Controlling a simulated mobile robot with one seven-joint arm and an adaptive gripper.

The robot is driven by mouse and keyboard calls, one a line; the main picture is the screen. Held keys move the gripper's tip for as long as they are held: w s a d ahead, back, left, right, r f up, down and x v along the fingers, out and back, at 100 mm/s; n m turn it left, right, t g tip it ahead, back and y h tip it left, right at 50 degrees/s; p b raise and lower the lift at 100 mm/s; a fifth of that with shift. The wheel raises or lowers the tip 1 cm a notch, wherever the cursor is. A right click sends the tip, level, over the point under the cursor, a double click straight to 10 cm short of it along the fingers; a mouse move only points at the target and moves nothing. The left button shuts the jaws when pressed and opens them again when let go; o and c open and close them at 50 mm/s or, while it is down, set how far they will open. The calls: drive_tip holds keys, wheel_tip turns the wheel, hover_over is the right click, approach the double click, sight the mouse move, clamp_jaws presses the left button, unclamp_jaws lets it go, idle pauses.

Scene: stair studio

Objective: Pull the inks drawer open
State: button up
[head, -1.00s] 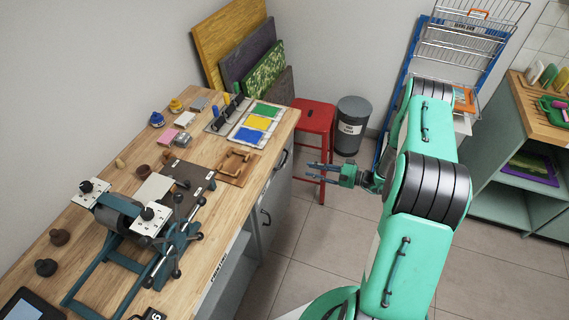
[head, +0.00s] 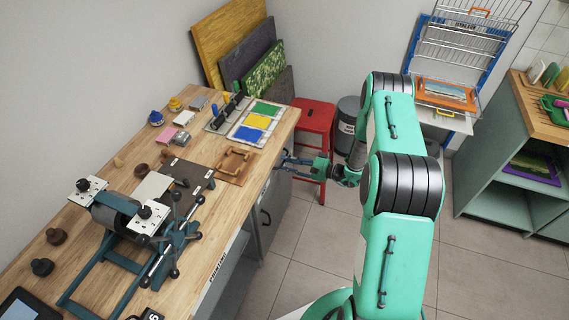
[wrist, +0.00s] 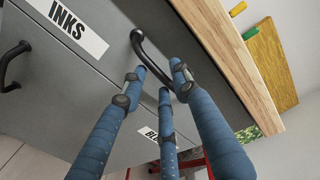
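The inks drawer (wrist: 108,58) is a grey front with a white "INKS" label (wrist: 67,24), just under the wooden tabletop. It looks flush with the cabinet. Its dark curved handle (wrist: 148,52) shows in the wrist view. My gripper (wrist: 155,80) has blue fingers spread apart, with the tips on either side of the handle's near end. I cannot tell whether they touch it. In the head view my gripper (head: 288,163) is at the right front edge of the workbench, beside the drawer; the fingers there partly cover the handle.
A second handle (wrist: 12,66) is on the grey front at left. A label starting "BL" (wrist: 153,134) is partly hidden by my fingers. A red stool (head: 316,118) and a grey bin (head: 347,125) stand close behind my gripper. The tiled floor (head: 310,245) in front is clear.

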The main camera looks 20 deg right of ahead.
drive_tip(key=shift+x, duration=0.8)
clamp_jaws()
drive_tip(key=shift+s+d, duration=0.1)
drive_tip(key=shift+d, duration=0.05)
drive_tip(key=f+b+v, duration=0.2)
drive_tip(key=v, duration=2)
drive_tip(key=f+b+v, duration=0.3)
drive_tip(key=v, duration=1.9)
drive_tip(key=shift+s+d, duration=0.25)
drive_tip(key=shift+d, duration=0.1)
drive_tip(key=shift+r, duration=0.15)
